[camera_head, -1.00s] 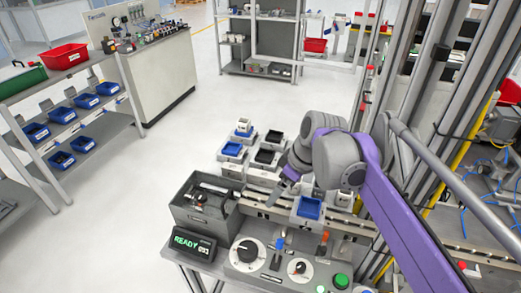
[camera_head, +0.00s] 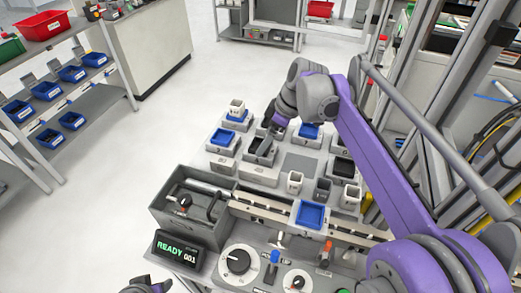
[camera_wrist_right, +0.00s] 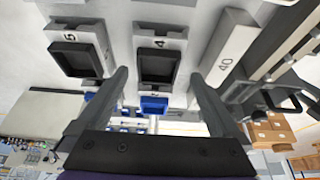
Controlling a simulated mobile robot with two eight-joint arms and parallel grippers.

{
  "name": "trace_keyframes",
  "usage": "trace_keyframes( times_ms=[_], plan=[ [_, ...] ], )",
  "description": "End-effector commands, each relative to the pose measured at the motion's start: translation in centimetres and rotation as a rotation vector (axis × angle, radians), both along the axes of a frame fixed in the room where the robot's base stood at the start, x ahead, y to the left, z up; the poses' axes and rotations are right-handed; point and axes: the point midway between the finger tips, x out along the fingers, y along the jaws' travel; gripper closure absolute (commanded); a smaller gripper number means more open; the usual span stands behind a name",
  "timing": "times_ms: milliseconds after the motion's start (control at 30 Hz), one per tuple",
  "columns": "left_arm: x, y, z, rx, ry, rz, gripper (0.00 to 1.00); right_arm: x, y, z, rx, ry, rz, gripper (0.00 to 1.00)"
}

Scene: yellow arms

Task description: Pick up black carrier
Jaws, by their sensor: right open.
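A black carrier (camera_head: 260,149) sits in a grey holder on the bench, partly below my right gripper. In the right wrist view a black carrier (camera_wrist_right: 156,67) sits in the holder marked 4, between the lines of my fingers. Another black carrier (camera_wrist_right: 77,58) sits in the holder marked 5, to its left. A black carrier (camera_head: 342,166) also shows at the right in the head view, partly behind my right arm. My right gripper (camera_head: 273,131) is open and empty, and its fingers (camera_wrist_right: 158,76) are spread wide. A dark part, likely my left gripper (camera_head: 148,286), shows at the bottom edge; its jaws are unclear.
Blue carriers stand at the back left (camera_head: 237,116), back right (camera_head: 308,131) and on the rail (camera_head: 310,215). Small cups (camera_head: 295,182) stand in front. A grey open box (camera_head: 190,200) and a display (camera_head: 183,250) are at left. Metal posts (camera_head: 420,150) rise at right.

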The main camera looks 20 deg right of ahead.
Motion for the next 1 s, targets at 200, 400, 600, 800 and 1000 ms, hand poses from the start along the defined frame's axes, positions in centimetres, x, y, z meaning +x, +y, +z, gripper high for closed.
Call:
trace_keyframes(
  times_ms=[200,400,600,800,1000],
  plan=[
    [0.0,0.0,0.0,0.0,0.0,0.0,0.5,0.8,0.8,-2.5,0.0,0.0,0.001,0.0],
    [0.0,0.0,-0.2,0.0,0.001,0.0,0.5,1.3,1.5,-4.6,-0.001,0.001,0.0,0.0],
    [0.0,0.0,-0.1,0.0,0.001,0.0,0.5,1.3,1.5,-4.9,-0.001,0.001,0.0,0.0],
    [0.0,0.0,-0.1,0.0,0.001,0.0,0.5,1.3,1.5,-4.8,0.0,0.0,0.0,0.25],
    [0.0,0.0,-0.1,0.0,0.001,0.0,0.5,1.3,1.5,-4.8,0.0,0.0,0.0,0.61]
  ],
)
